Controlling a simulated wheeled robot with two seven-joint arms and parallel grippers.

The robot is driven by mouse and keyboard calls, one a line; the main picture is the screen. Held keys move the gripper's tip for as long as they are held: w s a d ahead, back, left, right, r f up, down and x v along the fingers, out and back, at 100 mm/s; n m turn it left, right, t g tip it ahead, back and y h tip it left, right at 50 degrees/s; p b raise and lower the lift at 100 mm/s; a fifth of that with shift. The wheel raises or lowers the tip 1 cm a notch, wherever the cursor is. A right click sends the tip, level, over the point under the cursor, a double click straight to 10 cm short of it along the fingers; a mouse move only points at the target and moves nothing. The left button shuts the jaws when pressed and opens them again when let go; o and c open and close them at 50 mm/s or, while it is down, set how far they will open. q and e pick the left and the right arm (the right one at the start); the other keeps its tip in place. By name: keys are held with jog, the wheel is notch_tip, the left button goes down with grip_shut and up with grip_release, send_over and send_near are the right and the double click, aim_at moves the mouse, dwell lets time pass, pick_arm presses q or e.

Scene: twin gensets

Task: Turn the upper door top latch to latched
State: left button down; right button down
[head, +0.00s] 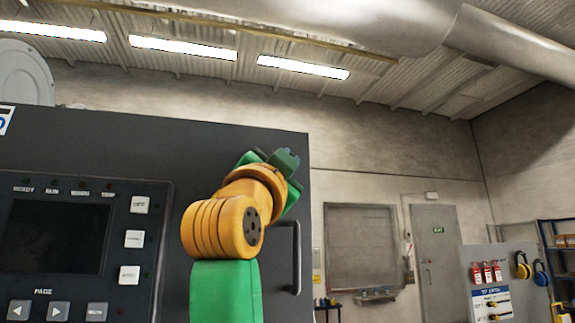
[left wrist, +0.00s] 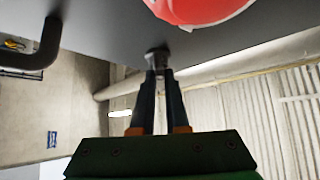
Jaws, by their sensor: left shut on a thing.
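The upper door top latch (left wrist: 157,56) is a small dark grey piece on the dark door face (left wrist: 112,28) in the left wrist view. My left gripper (left wrist: 160,74) has its two dark fingers close together on the latch, which partly hides between the tips. In the head view the dark cabinet front (head: 150,140) fills the left side. My green and orange left arm rises in front of it and hides the latch and the fingertips. Whether the latch stands at latched cannot be told. My right gripper is in neither view.
A vertical bar handle (head: 297,258) stands out near the cabinet's right edge. A control panel (head: 88,240) with screen and buttons is to its left. A large red rounded part (left wrist: 200,8) sits close to the fingers. The room right of the cabinet looks open.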

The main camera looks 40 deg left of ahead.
pick_arm(q)
jog(key=shift+m+g+h+p, duration=0.85)
jog(key=shift+m+g+h, duration=0.15)
jog(key=shift+m, duration=0.8)
jog(key=shift+m+g+h+p, duration=0.85)
jog(key=shift+m+h, duration=0.15)
jog(key=shift+m, duration=0.8)
jog(key=shift+m+g+h+p, duration=0.85)
jog(key=shift+m+g+h, duration=0.15)
jog(key=shift+m, duration=0.8)
jog(key=c, duration=0.9)
grip_release()
jog(key=s+b, duration=0.1)
jog(key=s, duration=0.6)
jog(key=shift+s+d+b, duration=0.1)
jog(key=shift+d+b, duration=0.1)
jog(key=shift+b, duration=0.2)
jog(key=shift+w, duration=0.2)
